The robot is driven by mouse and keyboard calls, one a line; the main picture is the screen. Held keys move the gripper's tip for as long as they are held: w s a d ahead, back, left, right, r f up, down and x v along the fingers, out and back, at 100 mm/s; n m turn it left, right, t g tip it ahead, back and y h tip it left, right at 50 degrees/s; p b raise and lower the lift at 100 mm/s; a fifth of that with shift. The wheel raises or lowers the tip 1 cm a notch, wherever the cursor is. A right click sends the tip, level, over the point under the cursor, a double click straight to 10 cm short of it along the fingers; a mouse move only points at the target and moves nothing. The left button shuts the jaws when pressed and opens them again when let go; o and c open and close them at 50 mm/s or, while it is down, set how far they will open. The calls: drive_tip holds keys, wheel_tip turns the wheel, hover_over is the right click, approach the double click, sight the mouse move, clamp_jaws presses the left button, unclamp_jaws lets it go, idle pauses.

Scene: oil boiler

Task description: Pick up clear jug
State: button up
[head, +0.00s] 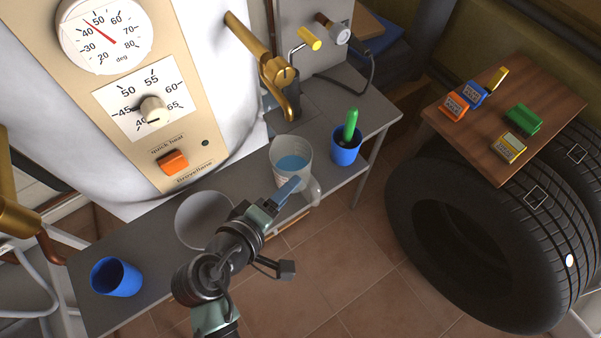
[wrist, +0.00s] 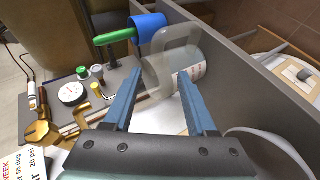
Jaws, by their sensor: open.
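The clear jug (head: 291,160) stands on the grey bench beneath the brass tap, with a bluish content or tint inside. In the head view my gripper (head: 289,190) is at the jug's near side, close to its handle. In the wrist view the jug (wrist: 172,72) lies ahead, between and beyond the two blue fingers. My gripper (wrist: 158,92) is open, with nothing held between the fingers. I cannot tell whether a finger touches the jug.
A blue cup (head: 346,146) with a green-handled item (head: 351,124) stands right of the jug. A round whitish bowl (head: 204,219) and another blue cup (head: 117,277) are to the left on the bench (head: 165,240). The brass tap (head: 279,75) hangs behind the jug.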

sight(303, 176)
drive_tip(key=shift+d+r+x, duration=0.1)
drive_tip(key=shift+x, duration=1.5)
drive_tip(key=shift+d+r+x, duration=0.1)
drive_tip(key=shift+r+x, duration=0.05)
drive_tip(key=shift+x, duration=1.45)
drive_tip(key=shift+c, duration=0.3)
clamp_jaws()
drive_tip(key=shift+a, duration=0.1)
